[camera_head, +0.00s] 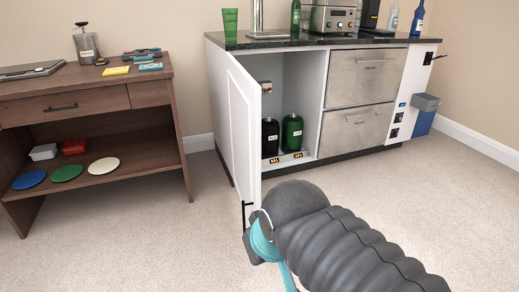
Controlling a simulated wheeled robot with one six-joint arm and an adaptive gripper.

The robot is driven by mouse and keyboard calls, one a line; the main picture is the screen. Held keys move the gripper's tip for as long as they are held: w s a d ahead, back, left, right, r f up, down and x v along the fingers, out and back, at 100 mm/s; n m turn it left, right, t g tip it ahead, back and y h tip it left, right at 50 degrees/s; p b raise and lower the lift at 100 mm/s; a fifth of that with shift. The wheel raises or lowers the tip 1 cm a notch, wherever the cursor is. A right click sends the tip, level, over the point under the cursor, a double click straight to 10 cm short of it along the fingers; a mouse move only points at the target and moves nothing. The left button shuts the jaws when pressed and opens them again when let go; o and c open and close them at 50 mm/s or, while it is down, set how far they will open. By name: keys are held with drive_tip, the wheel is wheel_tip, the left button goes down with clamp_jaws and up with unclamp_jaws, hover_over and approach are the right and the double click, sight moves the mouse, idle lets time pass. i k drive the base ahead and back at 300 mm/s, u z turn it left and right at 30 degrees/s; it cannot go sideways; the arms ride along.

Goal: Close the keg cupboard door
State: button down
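The keg cupboard door (242,125) is white and stands open, swung out toward me from the left side of the bar cabinet. Its black handle (245,211) is low on the free edge. Inside the open cupboard are a black keg (270,138) and a green keg (292,133). My gripper (252,246) is at the lower free edge of the door, close by the handle. My dark, ribbed arm covers most of it, so I cannot tell whether it touches the door or how its fingers stand.
Steel drawers (360,75) are shut right of the cupboard. A blue bin (424,114) hangs at the cabinet's right end. A wooden desk (85,105) stands at the left, with carpet between it and the cabinet. The carpet (430,200) at the right is clear.

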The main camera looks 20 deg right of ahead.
sight(244, 93)
drive_tip(key=z, duration=0.75)
drive_tip(key=i, duration=0.9)
drive_tip(key=u, duration=0.1)
